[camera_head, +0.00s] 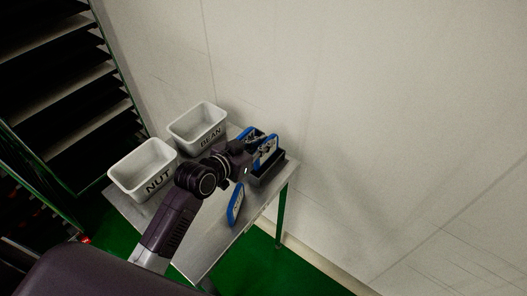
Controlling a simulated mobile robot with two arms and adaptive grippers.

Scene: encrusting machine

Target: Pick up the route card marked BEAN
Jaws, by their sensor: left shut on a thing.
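My left arm reaches in from the lower left over the table. Its gripper (262,144) is at the black holder, shut on a blue-edged card (267,152). The fingers hide part of this card, and I cannot read its marking. Another blue piece (249,133) shows just behind the gripper. A further blue-edged card (236,204) stands tilted near the table's front edge, its marking too small to read. The black holder (268,172) sits at the table's right end, partly hidden by the gripper. My right gripper is out of view.
A metal table (212,245) carries a white bin marked BEAN (190,140) at the back and a white bin marked NUT (138,183) at the left. A pale wall (380,120) stands close behind. A dark rack (65,90) is at the left.

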